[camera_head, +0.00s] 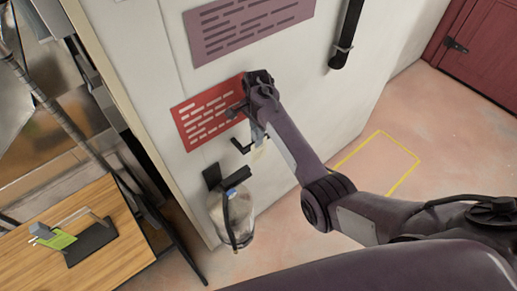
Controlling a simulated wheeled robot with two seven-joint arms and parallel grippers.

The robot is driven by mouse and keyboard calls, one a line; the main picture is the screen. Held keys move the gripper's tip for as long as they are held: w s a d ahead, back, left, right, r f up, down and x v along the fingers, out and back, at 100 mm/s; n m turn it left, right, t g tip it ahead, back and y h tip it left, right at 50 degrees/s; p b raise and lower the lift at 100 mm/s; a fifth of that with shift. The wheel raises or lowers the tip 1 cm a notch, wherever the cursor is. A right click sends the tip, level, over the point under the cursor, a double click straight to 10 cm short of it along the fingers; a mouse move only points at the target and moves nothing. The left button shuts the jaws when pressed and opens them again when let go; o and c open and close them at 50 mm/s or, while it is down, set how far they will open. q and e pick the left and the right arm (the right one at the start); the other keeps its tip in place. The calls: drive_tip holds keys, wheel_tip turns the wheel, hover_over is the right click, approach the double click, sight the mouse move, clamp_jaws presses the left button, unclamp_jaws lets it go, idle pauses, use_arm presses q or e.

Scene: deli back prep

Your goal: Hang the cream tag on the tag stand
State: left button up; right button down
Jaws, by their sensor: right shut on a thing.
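The tag stand (93,240) has a dark flat base and a pale bent rod, and it stands on the wooden table at the lower left. A green tag (60,238) is at the rod's left end. My right gripper (257,132) is far to the right of the stand, in front of the white wall panel. It is shut on a small pale piece that looks like the cream tag (260,152), mostly hidden by the gripper and my arm. My left gripper is not in view.
A red sign (205,112) and a mauve sign (245,27) are on the white panel. A clear jug-like container (233,213) hangs low on it, below my right gripper. The wooden table (35,273) has bare room in front of the stand. A red door (485,50) is at the far right.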

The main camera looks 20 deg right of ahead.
drive_tip(key=shift+r, duration=0.2)
drive_tip(key=shift+r, duration=2.6)
drive_tip(key=shift+r, duration=0.1)
drive_tip(key=shift+r, duration=2.35)
drive_tip(key=shift+r, duration=0.2)
drive_tip(key=shift+r, duration=1.4)
drive_tip(key=shift+r, duration=0.15)
